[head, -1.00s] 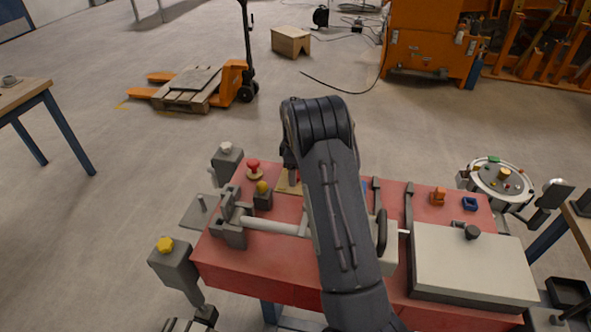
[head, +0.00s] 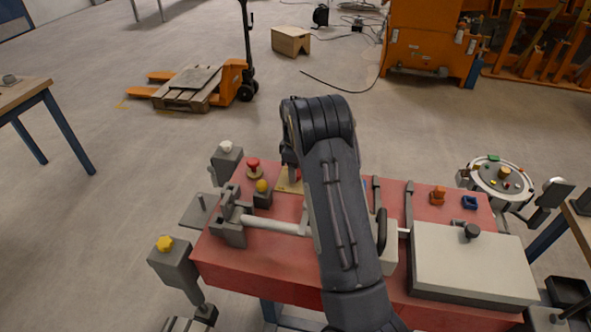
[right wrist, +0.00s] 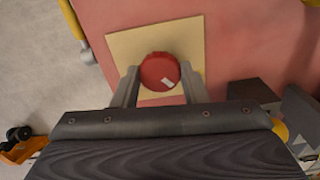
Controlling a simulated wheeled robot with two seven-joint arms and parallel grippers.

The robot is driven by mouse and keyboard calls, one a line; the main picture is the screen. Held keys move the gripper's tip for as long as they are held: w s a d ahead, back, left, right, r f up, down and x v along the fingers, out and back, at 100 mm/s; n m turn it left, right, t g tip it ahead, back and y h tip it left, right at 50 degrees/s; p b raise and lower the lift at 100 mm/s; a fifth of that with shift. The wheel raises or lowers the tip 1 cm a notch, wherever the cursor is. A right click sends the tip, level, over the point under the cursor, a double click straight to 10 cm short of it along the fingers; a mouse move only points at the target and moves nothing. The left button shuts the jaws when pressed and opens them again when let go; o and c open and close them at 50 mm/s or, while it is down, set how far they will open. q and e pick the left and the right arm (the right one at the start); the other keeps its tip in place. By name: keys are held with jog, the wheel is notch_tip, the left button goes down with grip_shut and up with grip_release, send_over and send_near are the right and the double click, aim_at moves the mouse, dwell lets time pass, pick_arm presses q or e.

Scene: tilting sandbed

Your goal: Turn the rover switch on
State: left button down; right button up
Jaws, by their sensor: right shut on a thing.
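The rover switch appears to be a round red knob (right wrist: 160,71) with a white mark on its face, on a square cream plate (right wrist: 122,45). My right gripper (right wrist: 158,80) is shut on the knob, one finger on each side of it. In the head view the right gripper (head: 290,168) reaches down over the cream plate (head: 284,186) on the red bench top. Only a bit of the red knob (head: 298,175) shows there, as my right arm covers the rest. My left gripper is not in view.
On the red bench (head: 270,265), a red mushroom button (head: 254,166) and a yellow-topped dark block (head: 263,195) stand left of the plate. A clamp with a grey rod (head: 270,226) lies nearer. A pale lidded box (head: 465,263) covers the right part.

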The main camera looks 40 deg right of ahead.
jog(key=m, duration=0.8)
jog(key=shift+m, duration=0.4)
jog(key=m, duration=0.4)
jog(key=shift+r, duration=0.1)
jog(key=shift+m, duration=1.9)
jog(key=shift+w, duration=0.1)
jog(key=o, duration=1)
jog(key=shift+c, duration=0.2)
